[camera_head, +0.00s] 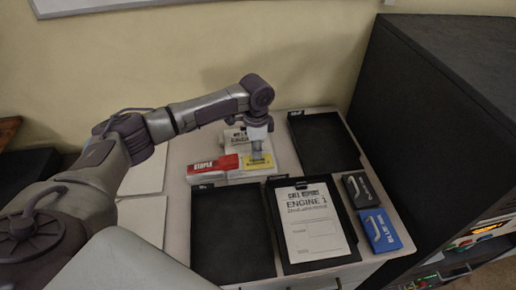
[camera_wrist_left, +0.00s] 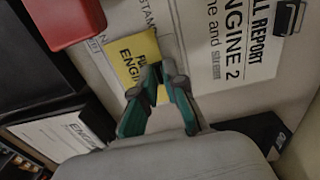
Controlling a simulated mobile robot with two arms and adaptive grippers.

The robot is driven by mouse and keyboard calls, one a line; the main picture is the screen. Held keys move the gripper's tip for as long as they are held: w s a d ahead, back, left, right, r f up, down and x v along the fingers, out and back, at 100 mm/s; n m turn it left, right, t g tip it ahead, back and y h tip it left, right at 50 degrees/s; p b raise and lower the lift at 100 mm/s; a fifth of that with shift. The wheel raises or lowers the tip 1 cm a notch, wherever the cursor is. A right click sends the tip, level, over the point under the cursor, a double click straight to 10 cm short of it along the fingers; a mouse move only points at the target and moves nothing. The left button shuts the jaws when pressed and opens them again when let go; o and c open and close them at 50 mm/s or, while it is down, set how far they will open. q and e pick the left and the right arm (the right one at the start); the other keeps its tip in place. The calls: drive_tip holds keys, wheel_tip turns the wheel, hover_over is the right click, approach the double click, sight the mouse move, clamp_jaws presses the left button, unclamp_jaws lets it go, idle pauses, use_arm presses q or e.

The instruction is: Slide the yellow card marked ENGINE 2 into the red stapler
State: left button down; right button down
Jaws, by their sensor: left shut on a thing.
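The yellow card (camera_head: 264,165) shows beside the right end of the red stapler (camera_head: 213,165) in the head view. In the left wrist view the card (camera_wrist_left: 127,50), with ENGINE partly readable, appears slightly apart from the red stapler (camera_wrist_left: 72,20) at the upper left. My left gripper (camera_head: 257,154) is shut on the card; in the left wrist view its fingertips (camera_wrist_left: 156,74) cover part of the card's print. Whether the card touches the surface below is unclear. My right gripper is not in view.
A CALL REPORT sheet for ENGINE 2 (camera_wrist_left: 250,45) lies beside the card. An ENGINE 1 sheet (camera_head: 315,235) lies in a front black tray. Other black trays (camera_head: 225,235) look empty. A black box (camera_head: 358,188) and a blue ink box (camera_head: 380,230) stand at the right.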

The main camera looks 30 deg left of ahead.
sight(243, 158)
use_arm(q)
drive_tip(key=shift+s+a+r+p, duration=0.1)
drive_tip(key=shift+s+a+p, duration=0.65)
drive_tip(key=shift+a+p, duration=0.3)
drive_tip(key=shift+s, duration=0.1)
drive_tip(key=shift+s+a+p, duration=0.1)
drive_tip(key=shift+a+p, duration=0.1)
drive_tip(key=shift+p, duration=0.15)
drive_tip(key=shift+s+a+p, duration=0.35)
drive_tip(key=shift+a+p, duration=0.1)
drive_tip(key=shift+p, duration=0.1)
drive_tip(key=shift+a, duration=0.1)
idle(0.4)
drive_tip(key=shift+s+a+p, duration=0.2)
drive_tip(key=shift+p, duration=0.4)
